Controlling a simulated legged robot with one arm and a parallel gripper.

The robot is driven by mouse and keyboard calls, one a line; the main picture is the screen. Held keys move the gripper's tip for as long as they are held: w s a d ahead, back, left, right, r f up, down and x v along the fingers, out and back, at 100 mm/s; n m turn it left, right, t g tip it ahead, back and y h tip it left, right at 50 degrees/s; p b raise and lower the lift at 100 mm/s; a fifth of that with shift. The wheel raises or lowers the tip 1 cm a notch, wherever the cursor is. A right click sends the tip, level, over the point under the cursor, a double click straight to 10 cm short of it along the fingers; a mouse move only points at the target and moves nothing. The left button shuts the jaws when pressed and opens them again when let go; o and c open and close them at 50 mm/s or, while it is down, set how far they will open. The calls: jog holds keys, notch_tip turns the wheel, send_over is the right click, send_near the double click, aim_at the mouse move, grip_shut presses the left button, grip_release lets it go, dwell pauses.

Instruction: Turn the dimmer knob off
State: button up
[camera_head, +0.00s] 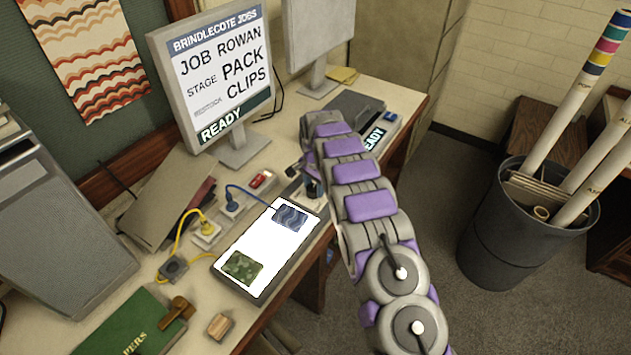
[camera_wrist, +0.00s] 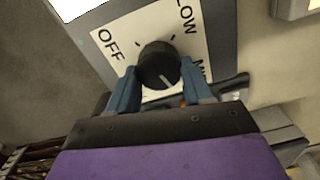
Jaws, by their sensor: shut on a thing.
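The black dimmer knob (camera_wrist: 159,62) sits on a white label plate (camera_wrist: 112,36) marked OFF at upper left, LOW at upper right and a partly hidden "MI" at right. Its pale pointer line appears to point down and slightly right in the wrist view, away from OFF. My gripper (camera_wrist: 160,80) has its two blue fingers shut on the knob's sides. In the head view my gripper (camera_head: 312,186) is at the right end of the light box (camera_head: 262,290); the knob is hidden there. The light box panel is bright white.
Two dark marbled pieces, blue (camera_head: 291,217) and green (camera_head: 242,267), lie on the lit panel. Blue and yellow plugs (camera_head: 208,232) with cords sit behind it. A monitor (camera_head: 215,75) stands at the back. A bin of tubes (camera_head: 510,235) is on the floor at right.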

jog(key=n, duration=0.2)
jog(key=n+p, duration=0.2)
jog(key=n, duration=0.1)
jog(key=shift+a+n, duration=0.3)
jog(key=n+p, duration=0.1)
jog(key=n, duration=0.3)
jog(key=shift+s+f+p, duration=0.1)
jog(key=shift+p, duration=0.2)
jog(key=n+p, duration=0.1)
jog(key=n, duration=0.4)
jog(key=shift+n+g, duration=0.3)
jog(key=shift+n, duration=0.1)
jog(key=n, duration=0.4)
jog(key=shift+s+f+n+p, duration=0.1)
jog(key=shift+n+p, duration=0.2)
jog(key=shift+p, duration=0.1)
jog(key=n, duration=0.4)
jog(key=shift+n, duration=0.3)
jog(key=n, duration=0.9)
jog(key=shift+n, duration=0.4)
jog(key=shift+d+r+n, duration=0.1)
jog(key=shift+r+n, duration=0.05)
jog(key=shift+n, duration=0.8)
jog(key=shift+r+n, duration=0.1)
jog(key=shift+n, duration=0.85)
